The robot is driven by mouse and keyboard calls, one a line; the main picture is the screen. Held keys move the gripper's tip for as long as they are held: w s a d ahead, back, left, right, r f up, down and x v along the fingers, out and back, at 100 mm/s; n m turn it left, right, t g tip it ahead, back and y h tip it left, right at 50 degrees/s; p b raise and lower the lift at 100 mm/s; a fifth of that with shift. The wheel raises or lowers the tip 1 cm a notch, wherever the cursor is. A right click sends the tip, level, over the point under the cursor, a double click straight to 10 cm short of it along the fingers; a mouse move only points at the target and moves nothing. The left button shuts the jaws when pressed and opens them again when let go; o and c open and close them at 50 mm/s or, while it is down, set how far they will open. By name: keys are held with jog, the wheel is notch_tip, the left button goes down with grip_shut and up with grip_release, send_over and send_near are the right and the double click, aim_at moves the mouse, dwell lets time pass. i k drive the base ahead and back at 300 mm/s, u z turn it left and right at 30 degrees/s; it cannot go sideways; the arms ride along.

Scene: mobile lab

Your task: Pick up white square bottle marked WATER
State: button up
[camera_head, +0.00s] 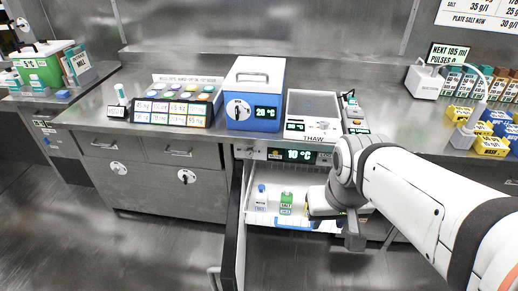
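A white square bottle with a blue cap (261,199) stands upright in a pulled-out white drawer (262,219) below the counter; its small label is hard to read but appears to say WATER. My gripper (333,221) is over the right part of the drawer, to the right of the bottle and apart from it. A green and white bottle (286,204), with a label that looks like SALT, stands between them. My wrist and arm hide the drawer's right end. I cannot tell whether the fingers are open or shut.
A dark door panel (233,232) stands open at the drawer's left. A blue and white box reading 20 °C (254,95) and a THAW unit (313,117) stand on the counter above. Yellow and blue boxes (491,146) are at the right. The floor in front is clear.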

aim_at(261, 195)
jog(key=u, duration=4.1)
jog(key=k, duration=2.45)
jog(key=z, duration=1.15)
jog(key=i, duration=0.85)
